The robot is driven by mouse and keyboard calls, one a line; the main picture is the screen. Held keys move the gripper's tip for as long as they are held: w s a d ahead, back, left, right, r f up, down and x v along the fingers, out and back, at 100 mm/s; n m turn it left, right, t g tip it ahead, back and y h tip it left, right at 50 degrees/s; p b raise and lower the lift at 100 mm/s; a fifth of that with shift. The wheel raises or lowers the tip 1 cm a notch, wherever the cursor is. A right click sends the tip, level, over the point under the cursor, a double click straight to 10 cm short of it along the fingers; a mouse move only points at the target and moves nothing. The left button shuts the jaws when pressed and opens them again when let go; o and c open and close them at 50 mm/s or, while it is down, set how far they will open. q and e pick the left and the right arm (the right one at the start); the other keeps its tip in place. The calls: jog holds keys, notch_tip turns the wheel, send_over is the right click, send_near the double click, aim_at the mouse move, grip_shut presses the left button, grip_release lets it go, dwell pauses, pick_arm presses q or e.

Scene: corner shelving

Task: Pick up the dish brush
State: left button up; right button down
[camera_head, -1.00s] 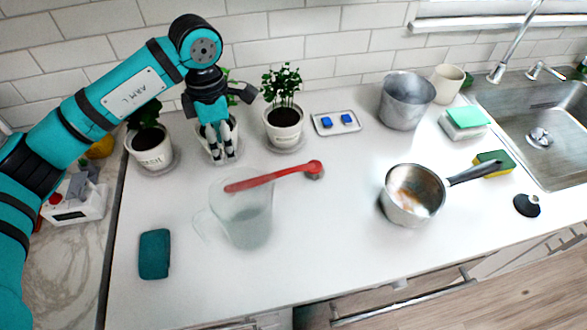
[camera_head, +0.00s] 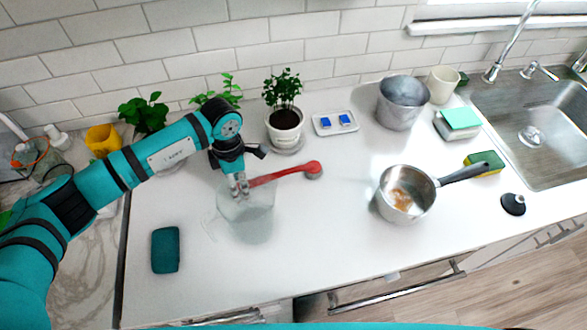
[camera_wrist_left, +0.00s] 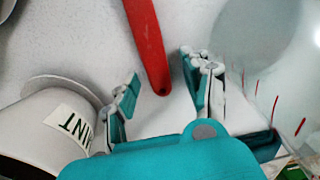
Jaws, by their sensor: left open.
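The dish brush (camera_head: 280,175) has a red handle and a grey head. In the head view its head lies to the right and its handle end reaches left to the clear measuring jug (camera_head: 247,218). My left gripper (camera_head: 241,188) is open by the handle end, above the jug's far rim. In the left wrist view the red handle (camera_wrist_left: 149,42) comes down from the top, its end between the spread fingers of my left gripper (camera_wrist_left: 160,88); neither finger clearly touches it. The jug (camera_wrist_left: 275,65) is right of the fingers. My right gripper is out of view.
A white pot marked MINT (camera_wrist_left: 45,120) is close to the left finger. Potted plants (camera_head: 285,122) stand along the wall. A saucepan (camera_head: 402,194) is to the right, a teal sponge (camera_head: 165,250) front left. The counter's middle is clear.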

pick_arm(q)
grip_shut()
dwell(0.3)
jog(key=shift+r, duration=0.1)
